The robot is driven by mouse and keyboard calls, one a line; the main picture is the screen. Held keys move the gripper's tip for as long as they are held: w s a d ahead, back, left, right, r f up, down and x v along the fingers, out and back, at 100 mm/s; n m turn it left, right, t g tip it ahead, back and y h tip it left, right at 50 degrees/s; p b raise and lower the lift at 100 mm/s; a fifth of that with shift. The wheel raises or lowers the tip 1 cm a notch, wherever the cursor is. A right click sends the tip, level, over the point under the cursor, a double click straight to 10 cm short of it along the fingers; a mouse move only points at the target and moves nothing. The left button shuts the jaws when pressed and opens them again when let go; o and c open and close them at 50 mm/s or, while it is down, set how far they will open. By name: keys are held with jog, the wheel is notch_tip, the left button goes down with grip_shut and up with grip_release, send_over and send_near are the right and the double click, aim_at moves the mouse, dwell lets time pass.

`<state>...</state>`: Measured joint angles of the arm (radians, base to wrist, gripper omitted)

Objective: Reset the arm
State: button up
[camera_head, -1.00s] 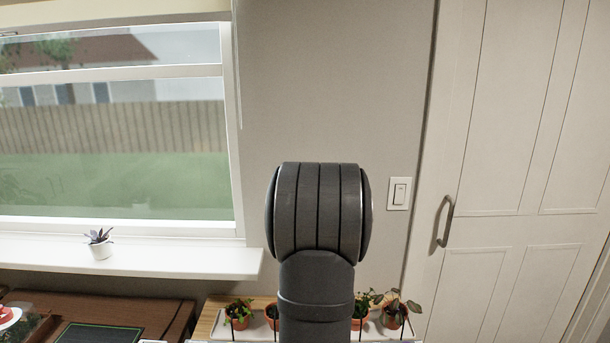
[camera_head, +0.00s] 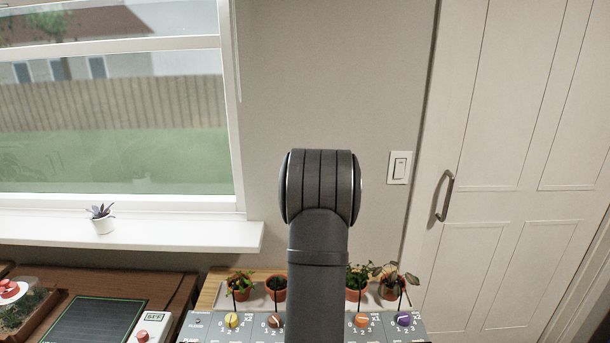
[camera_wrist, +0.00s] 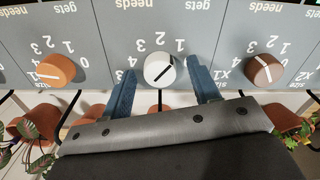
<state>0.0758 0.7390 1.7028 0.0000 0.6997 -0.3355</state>
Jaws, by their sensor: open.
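My gripper (camera_wrist: 160,68) shows in the wrist view, with two blue fingers apart and nothing held between them. A white round knob (camera_wrist: 160,70) with a dark line shows between the fingertips in the picture. I cannot tell how far the fingers stand from it. An orange knob (camera_wrist: 55,70) is to its left and a brown knob (camera_wrist: 265,69) to its right, on the grey dial panel (camera_wrist: 110,25). In the head view my upright arm fills the lower middle, and the gripper is hidden there.
In the head view, yellow (camera_head: 231,320), orange (camera_head: 362,320) and purple (camera_head: 404,319) knobs show on the panel. Several potted plants (camera_head: 396,285) stand behind it. A box with a red button (camera_head: 142,335) and a dark green-edged pad (camera_head: 95,325) lie left.

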jog(key=n, duration=0.4)
notch_tip(320, 180, up, 10)
jog(key=shift+f, duration=0.15)
jog(key=shift+c, duration=0.2)
dwell(1.6)
